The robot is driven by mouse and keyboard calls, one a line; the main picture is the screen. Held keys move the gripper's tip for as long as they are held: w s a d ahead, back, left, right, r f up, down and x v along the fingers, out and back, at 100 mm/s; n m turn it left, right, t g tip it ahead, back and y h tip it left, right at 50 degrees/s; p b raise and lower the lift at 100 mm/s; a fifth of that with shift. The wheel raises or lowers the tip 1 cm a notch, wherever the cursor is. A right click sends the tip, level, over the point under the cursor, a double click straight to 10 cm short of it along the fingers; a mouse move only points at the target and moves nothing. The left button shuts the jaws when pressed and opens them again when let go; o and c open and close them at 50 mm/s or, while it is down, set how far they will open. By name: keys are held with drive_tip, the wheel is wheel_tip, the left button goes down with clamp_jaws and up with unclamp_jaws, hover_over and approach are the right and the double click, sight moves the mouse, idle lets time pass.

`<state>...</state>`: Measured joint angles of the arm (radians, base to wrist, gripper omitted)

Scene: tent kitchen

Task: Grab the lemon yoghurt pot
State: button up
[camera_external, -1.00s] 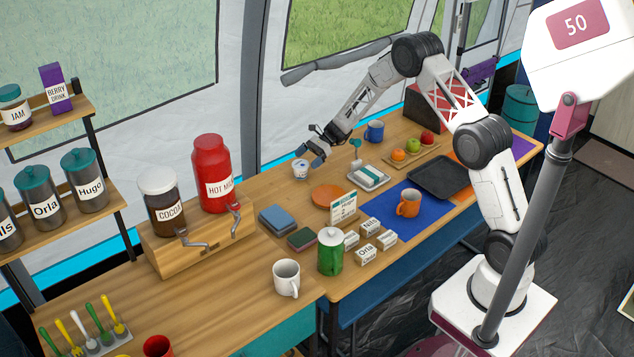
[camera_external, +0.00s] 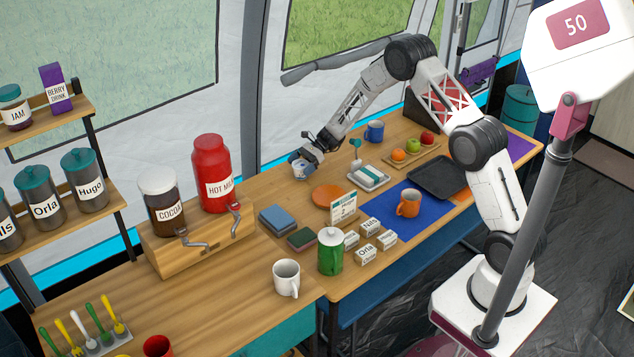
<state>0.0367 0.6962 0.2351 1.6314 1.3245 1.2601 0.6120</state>
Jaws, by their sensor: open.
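A small white pot (camera_external: 298,172) with a blue marking stands on the wooden table near its back edge; its label is too small to read. My gripper (camera_external: 302,165) is open and right at the pot, with its fingers low over the table. The fingers partly hide the pot, and I cannot tell whether they touch it.
An orange disc (camera_external: 327,195) lies in front of the pot. A white dish with a cloth (camera_external: 369,178), a teal scoop-like item (camera_external: 355,147) and a blue mug (camera_external: 375,131) are to the right. The table left of the pot is clear up to the red dispenser (camera_external: 212,172).

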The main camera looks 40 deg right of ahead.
sight(300, 163)
drive_tip(key=c, duration=0.9)
drive_tip(key=shift+r, duration=0.1)
drive_tip(key=shift+c, duration=0.2)
drive_tip(key=shift+r, duration=4.9)
